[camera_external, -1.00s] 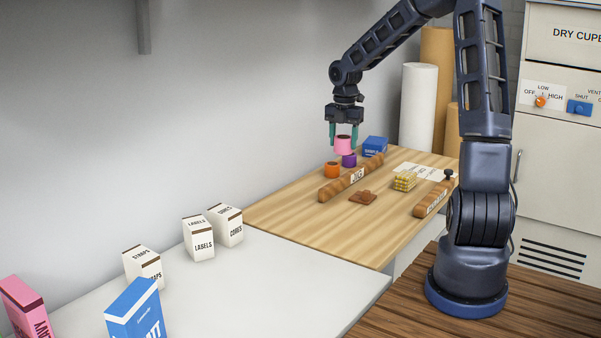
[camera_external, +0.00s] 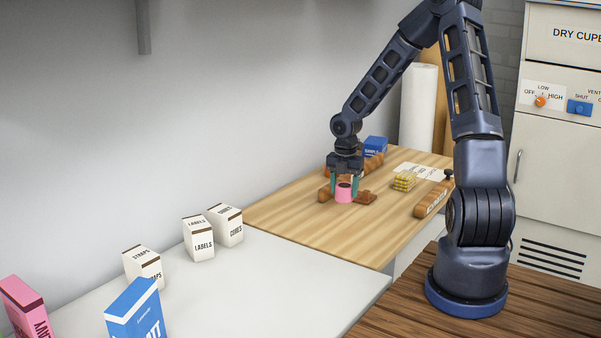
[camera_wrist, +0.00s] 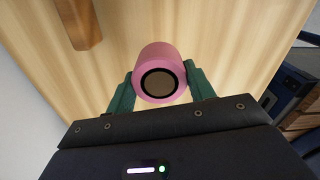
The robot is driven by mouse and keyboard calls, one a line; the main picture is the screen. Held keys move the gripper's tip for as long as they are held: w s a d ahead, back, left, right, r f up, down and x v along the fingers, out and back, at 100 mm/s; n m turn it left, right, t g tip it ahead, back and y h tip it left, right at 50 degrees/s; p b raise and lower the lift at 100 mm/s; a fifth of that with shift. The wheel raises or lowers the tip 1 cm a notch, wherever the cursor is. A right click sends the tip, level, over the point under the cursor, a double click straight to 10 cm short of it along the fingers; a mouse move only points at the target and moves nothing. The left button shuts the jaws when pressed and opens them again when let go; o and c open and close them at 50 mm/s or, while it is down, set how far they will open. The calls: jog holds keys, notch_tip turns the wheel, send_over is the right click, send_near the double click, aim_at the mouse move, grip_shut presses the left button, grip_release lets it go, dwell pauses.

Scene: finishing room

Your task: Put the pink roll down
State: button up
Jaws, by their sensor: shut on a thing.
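The pink roll (camera_external: 343,194) is between the green fingers of my gripper (camera_external: 343,187), low over the front part of the wooden table, in front of the brown wooden bar. In the wrist view the pink roll (camera_wrist: 159,74) stands between both fingertips of my gripper (camera_wrist: 160,85), with its dark-ringed end facing the camera. My gripper is shut on it. I cannot tell whether its underside touches the tabletop.
The wooden table (camera_external: 310,230) is clear in front of the roll. A small brown piece (camera_external: 368,198) lies just right of it. A yellow block (camera_external: 404,181) and another wooden bar (camera_external: 434,199) lie further right. A blue box (camera_external: 375,146) stands behind.

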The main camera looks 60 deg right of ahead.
aim_at(344, 201)
jog(key=shift+f, duration=2.35)
jog(key=shift+f, duration=0.1)
jog(key=o, duration=1)
